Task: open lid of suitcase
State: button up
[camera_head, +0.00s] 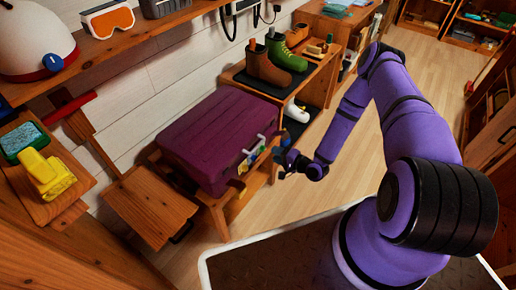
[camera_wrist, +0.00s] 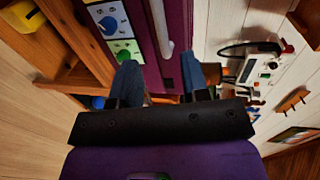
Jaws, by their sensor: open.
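The purple suitcase (camera_head: 218,138) lies flat on a low wooden bench against the wall, and its lid looks shut. A pale handle (camera_head: 254,149) and several stickers show on its front side. My gripper (camera_head: 284,154) is just in front of that side, near the handle. In the wrist view the two blue fingertips of my gripper (camera_wrist: 158,78) are apart with nothing between them. The suitcase (camera_wrist: 176,25) fills the space beyond them, with the pale handle (camera_wrist: 161,30) between the fingers' directions. I cannot tell whether a finger touches the suitcase.
Boots (camera_head: 268,66) stand on a wooden shoe rack right of the suitcase. Open floor (camera_head: 275,207) lies in front.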

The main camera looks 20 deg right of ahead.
aim_at(257, 146)
jog(key=x, duration=1)
jog(key=shift+w+a, duration=0.2)
jog(key=shift+w, duration=0.1)
grip_shut()
